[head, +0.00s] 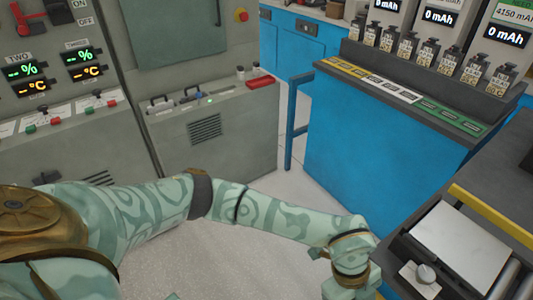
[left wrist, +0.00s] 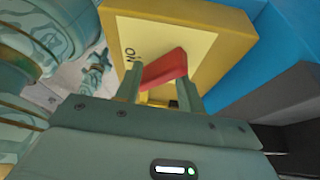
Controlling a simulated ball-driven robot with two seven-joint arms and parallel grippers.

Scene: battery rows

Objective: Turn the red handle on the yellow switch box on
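The yellow switch box (left wrist: 222,42) fills the upper middle of the left wrist view, with a cream plate (left wrist: 150,32) marked "ON". The red handle (left wrist: 165,68) stands out from this plate, slanted in the picture. My left gripper (left wrist: 160,82) is open, with one finger on each side of the handle. I cannot tell whether the fingers touch it. In the head view my left arm reaches from the left to the lower right, and its fingers are not visible. The box is not clearly visible there. My right gripper is in neither view.
A blue cabinet (head: 385,125) with a rack of batteries (head: 428,52) stands ahead. A dark counter (head: 395,248) with a light plate (head: 460,235) is at right. Grey control panels (head: 90,135) stand at left, one with another red lever (head: 27,22). Pale floor (head: 200,245) lies between.

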